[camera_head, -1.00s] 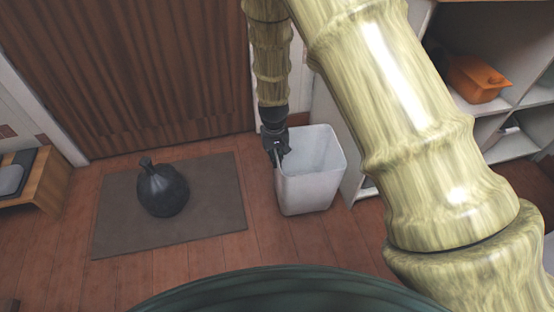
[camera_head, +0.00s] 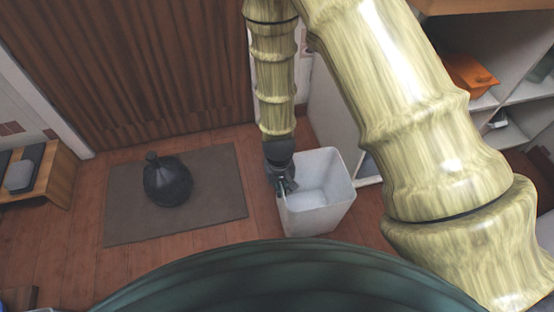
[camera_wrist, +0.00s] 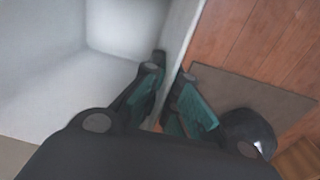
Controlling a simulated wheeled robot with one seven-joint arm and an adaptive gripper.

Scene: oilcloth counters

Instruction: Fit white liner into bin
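A white, open-topped, box-shaped bin (camera_head: 318,215) stands right of the mat in the head view, with its opening facing up. It looks empty inside, and I cannot make out a separate white liner on or in it. My gripper (camera_head: 283,187) is at the bin's left wall. In the wrist view, my gripper (camera_wrist: 170,75) straddles that wall (camera_wrist: 188,25), with one finger inside and one outside. The fingertips are close together and appear shut on the wall. The bin's pale inside (camera_wrist: 60,70) fills the left of the wrist view.
A tied black bag (camera_head: 167,183) sits on a grey-brown mat (camera_head: 125,222) left of the bin. White shelves with an orange container (camera_head: 470,75) stand at the right, partly behind my arm. A wooden bench (camera_head: 50,180) is at far left. Brown door panels are behind.

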